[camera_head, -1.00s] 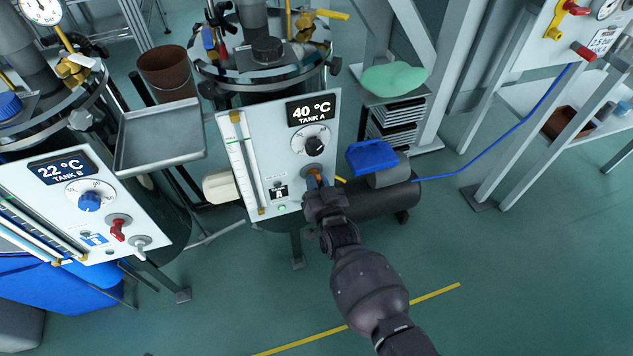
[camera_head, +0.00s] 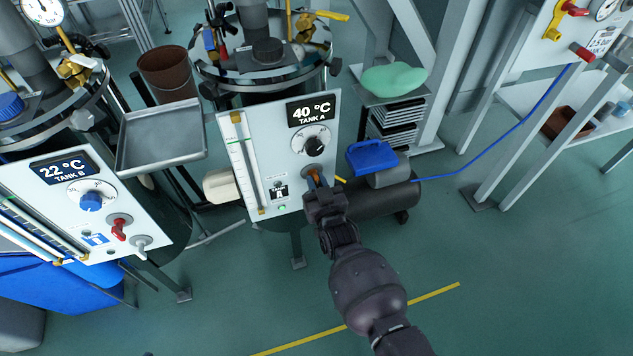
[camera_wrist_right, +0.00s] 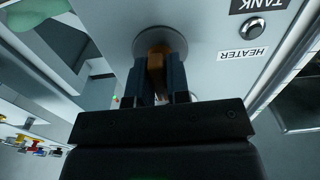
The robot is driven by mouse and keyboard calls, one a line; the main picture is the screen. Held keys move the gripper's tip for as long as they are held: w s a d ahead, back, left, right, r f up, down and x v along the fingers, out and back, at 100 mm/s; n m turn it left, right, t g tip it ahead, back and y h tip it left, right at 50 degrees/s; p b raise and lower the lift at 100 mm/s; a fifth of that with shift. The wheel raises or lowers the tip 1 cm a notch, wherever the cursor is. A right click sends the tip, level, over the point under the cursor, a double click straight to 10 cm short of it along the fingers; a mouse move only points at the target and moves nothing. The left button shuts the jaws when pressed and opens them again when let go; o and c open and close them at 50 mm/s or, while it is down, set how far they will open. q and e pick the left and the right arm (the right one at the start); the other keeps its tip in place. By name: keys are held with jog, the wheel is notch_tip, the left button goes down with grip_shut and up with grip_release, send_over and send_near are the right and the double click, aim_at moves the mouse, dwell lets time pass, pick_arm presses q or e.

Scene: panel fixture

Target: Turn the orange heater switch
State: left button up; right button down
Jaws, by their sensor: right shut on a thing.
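The orange heater switch (camera_head: 312,173) is on the lower right of the white Tank A panel (camera_head: 264,168). In the right wrist view the right gripper (camera_wrist_right: 160,82) is shut on the switch, which partly hides between the fingers. My left gripper is not in view.
A black dial (camera_head: 314,146) and the 40 °C display (camera_head: 311,110) are above the switch. The Tank B panel (camera_head: 130,208) with a red switch (camera_head: 118,229) is at left. A metal tray (camera_head: 160,138) sits between the tanks. A blue scoop-like thing (camera_head: 371,156) is right of the panel.

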jog(key=c, duration=1.2)
grip_release()
jog(key=shift+o, duration=0.2)
jog(key=shift+s+d+r, duration=0.1)
jog(key=shift+s+d, duration=0.05)
jog(key=shift+s, duration=0.35)
pick_arm(q)
jog(key=p, duration=0.1)
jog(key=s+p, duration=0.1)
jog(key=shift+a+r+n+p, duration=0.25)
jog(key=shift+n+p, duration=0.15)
pick_arm(e)
jog(key=v, duration=0.9)
jog(key=shift+s, duration=0.35)
jog(key=shift+d, duration=0.1)
